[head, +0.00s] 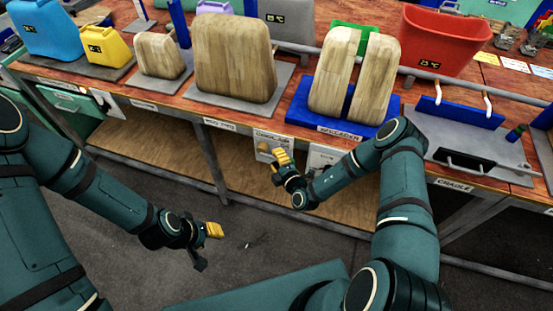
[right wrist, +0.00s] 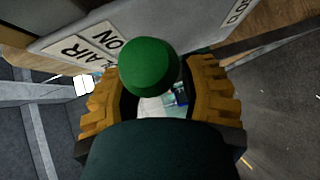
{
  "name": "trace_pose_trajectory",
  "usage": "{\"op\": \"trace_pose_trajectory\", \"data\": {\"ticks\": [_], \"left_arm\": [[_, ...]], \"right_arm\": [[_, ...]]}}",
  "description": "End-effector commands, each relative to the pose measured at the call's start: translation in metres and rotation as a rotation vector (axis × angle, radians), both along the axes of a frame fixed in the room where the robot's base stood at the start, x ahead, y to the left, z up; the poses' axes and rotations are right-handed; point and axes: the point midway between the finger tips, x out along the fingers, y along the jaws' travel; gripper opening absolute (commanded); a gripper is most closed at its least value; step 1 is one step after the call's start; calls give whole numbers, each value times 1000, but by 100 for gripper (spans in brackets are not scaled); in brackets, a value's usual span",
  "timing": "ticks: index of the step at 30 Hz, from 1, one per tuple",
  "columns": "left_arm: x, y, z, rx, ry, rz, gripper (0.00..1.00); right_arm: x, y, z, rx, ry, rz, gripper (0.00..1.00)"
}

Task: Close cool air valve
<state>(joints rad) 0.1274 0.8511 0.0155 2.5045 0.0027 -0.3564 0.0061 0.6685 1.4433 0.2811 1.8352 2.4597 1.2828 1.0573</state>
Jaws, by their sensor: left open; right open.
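A green round knob (right wrist: 149,66) shows in the right wrist view, in front of a grey panel (right wrist: 185,25) with labels reading "AIR", "ON" and, at the far right, a cut-off "CLO". My right gripper (right wrist: 158,88) is open, with one yellow finger on each side of the knob; I cannot tell whether they touch it. In the head view my right gripper (head: 274,157) is at a small panel (head: 289,143) under the bench's front edge and hides the knob. My left gripper (head: 207,243) is open and empty, low over the floor.
The wooden bench (head: 292,109) carries a blue tray (head: 300,116) with two wooden blocks, other wooden blocks, a red bin (head: 440,38) and a cradle fixture (head: 480,150). More small panels hang along its front edge. A lower shelf (head: 150,150) lies beneath; the grey floor is clear.

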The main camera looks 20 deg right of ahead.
Motion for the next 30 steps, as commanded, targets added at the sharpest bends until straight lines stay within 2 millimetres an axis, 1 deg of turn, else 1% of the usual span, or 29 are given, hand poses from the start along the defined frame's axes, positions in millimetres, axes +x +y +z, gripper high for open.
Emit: {"op": "trace_pose_trajectory", "data": {"ticks": [3, 10, 11, 12, 14, 15, 30], "left_arm": [[0, 0, -1, 0, 1, 0, 40], [0, 0, -1, 0, 1, 0, 40], [0, 0, -1, 0, 1, 0, 40], [0, 0, -1, 0, 1, 0, 40], [0, 0, -1, 0, 1, 0, 40], [0, 0, -1, 0, 1, 0, 40], [-1, 0, -3, 0, 2, -2, 40]], "right_arm": [[4, 1, -1, 0, 0, -1, 41], [5, 1, 0, 1, 0, -1, 41], [5, 1, 0, 1, 0, -1, 44], [5, 1, 0, 0, 0, -1, 30], [5, 1, 0, 0, 0, -1, 9], [5, 1, 0, 0, 0, 0, 0], [3, -3, -2, 11, -9, -2, 0]]}}
